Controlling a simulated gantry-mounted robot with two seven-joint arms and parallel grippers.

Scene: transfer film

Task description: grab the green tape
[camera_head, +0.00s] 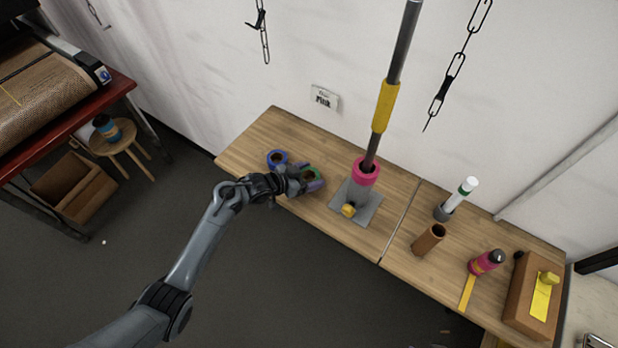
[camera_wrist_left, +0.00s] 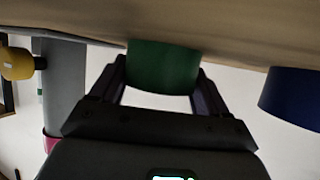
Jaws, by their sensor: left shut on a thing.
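The green tape (camera_head: 310,174) is a small roll at the left part of the wooden table, partly hidden by my gripper in the head view. My left gripper (camera_head: 308,180) is shut on it, with a finger on either side. In the left wrist view the green tape (camera_wrist_left: 162,68) sits between the two fingers of the left gripper (camera_wrist_left: 163,80), close against the wooden tabletop. A blue tape roll (camera_head: 277,158) lies just left of it, apart from the gripper; it also shows in the left wrist view (camera_wrist_left: 292,97). My right gripper is not in view.
A pink roll (camera_head: 366,171) surrounds the pole on a grey base (camera_head: 365,207) with a yellow knob. The table's front edge is below the gripper.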

